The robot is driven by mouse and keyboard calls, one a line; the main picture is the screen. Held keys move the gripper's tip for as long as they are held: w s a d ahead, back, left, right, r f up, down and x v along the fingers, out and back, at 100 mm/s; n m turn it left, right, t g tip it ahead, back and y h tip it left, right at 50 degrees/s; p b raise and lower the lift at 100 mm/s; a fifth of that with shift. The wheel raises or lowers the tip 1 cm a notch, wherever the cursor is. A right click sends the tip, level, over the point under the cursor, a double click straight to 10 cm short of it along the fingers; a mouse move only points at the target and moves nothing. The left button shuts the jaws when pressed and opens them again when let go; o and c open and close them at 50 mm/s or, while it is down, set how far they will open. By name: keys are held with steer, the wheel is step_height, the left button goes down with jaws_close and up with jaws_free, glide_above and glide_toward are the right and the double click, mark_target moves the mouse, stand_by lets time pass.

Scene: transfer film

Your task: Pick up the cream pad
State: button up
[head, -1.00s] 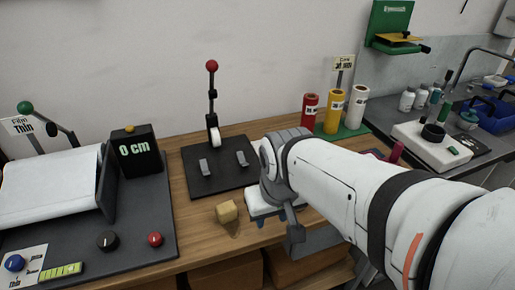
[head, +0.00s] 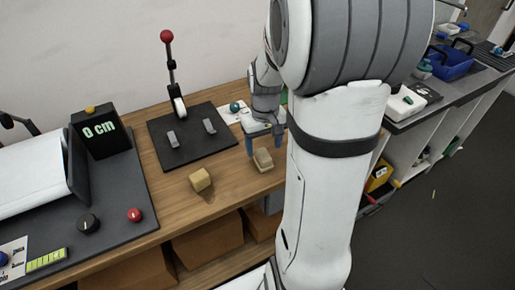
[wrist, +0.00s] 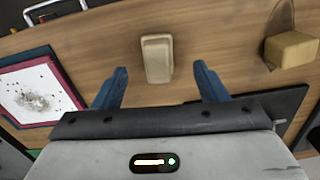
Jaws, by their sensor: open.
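The cream pad (head: 263,160) lies on the wooden bench near its front edge, to the right of a tan block. In the wrist view the pad (wrist: 157,60) is a small rounded oblong, straight ahead of the jaws. My gripper (head: 265,143) is open, its blue fingers pointing down just behind the pad in the head view. In the wrist view the fingertips of my gripper (wrist: 161,68) stand wide on either side of the pad's near end, with clear gaps. Nothing is held. The height of the fingertips above the bench is hard to tell.
The tan block (head: 200,180) sits left of the pad. A black plate (head: 190,137) with a red-knobbed lever stands behind it. A dark console (head: 100,200) with dials is at left. Bare wood (head: 232,165) separates block and pad. My arm hides the right part of the bench.

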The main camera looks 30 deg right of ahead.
mark_target(264, 154)
steer(key=f, duration=0.6)
steer(key=shift+w+d+f+p, duration=0.25)
steer(key=shift+w+f+p, duration=0.05)
steer(key=shift+w+p, duration=0.1)
steer(key=shift+c, duration=0.4)
steer(key=c, duration=1)
step_height(264, 154, up, 10)
steer(key=shift+r, duration=0.1)
steer(key=o, duration=0.5)
steer(key=c, duration=0.4)
